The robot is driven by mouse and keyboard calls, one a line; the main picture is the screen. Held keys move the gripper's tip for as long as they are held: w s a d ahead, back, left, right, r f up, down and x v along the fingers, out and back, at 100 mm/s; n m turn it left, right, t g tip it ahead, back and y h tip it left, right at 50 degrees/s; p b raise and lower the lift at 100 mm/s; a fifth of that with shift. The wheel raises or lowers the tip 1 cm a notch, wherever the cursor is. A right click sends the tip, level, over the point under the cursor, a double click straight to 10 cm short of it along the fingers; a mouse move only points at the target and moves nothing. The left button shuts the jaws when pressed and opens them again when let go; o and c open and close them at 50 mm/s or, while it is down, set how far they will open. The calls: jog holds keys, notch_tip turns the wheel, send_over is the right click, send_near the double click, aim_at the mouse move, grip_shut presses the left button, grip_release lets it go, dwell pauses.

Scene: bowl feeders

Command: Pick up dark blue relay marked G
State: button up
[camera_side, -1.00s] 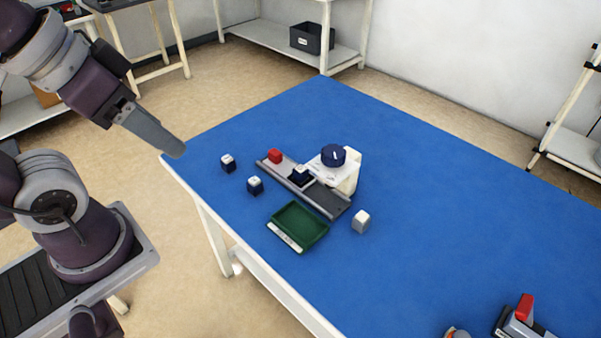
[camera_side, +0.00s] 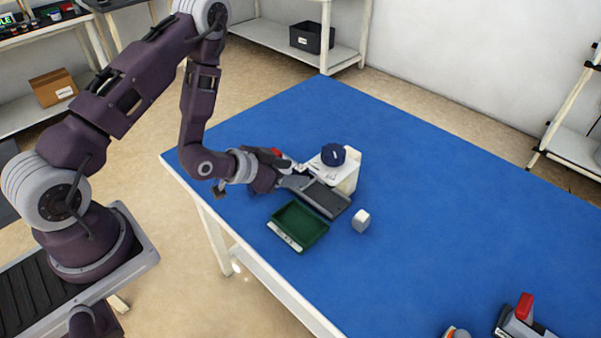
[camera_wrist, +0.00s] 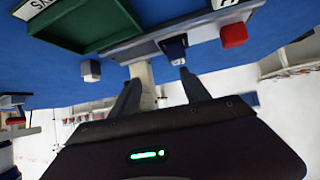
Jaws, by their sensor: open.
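A dark blue relay with a pale top (camera_wrist: 173,47) sits on the grey feeder track (camera_wrist: 200,30) in the wrist view. Its letter is not readable. My gripper (camera_wrist: 160,77) is open, with its two fingers apart and the relay just beyond the fingertips, nearer the right one. No contact shows. In the side view my gripper (camera_side: 292,181) is low over the track (camera_side: 325,200) and hides this relay. A lettered white top (camera_wrist: 224,3) shows at the upper edge of the wrist view, its letter cut off.
A green tray (camera_side: 299,226) and a pale block (camera_side: 361,221) stand in front.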

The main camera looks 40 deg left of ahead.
aim_at(297, 170)
jog(key=shift+s+a+f+n+t+y, duration=0.25)
jog(key=shift+a+f+n+t+y, duration=0.45)
jog(key=shift+a+f+n+t, duration=0.25)
jog(key=shift+a+t, duration=0.1)
jog(key=shift+t, duration=0.25)
jog(key=shift+w+a+f, duration=0.1)
jog(key=shift+w, duration=0.1)
jog(key=x, duration=0.6)
jog(key=shift+w+a+f, duration=0.2)
jog(key=shift+a+f, duration=0.05)
jog(key=shift+a, duration=0.05)
grip_shut()
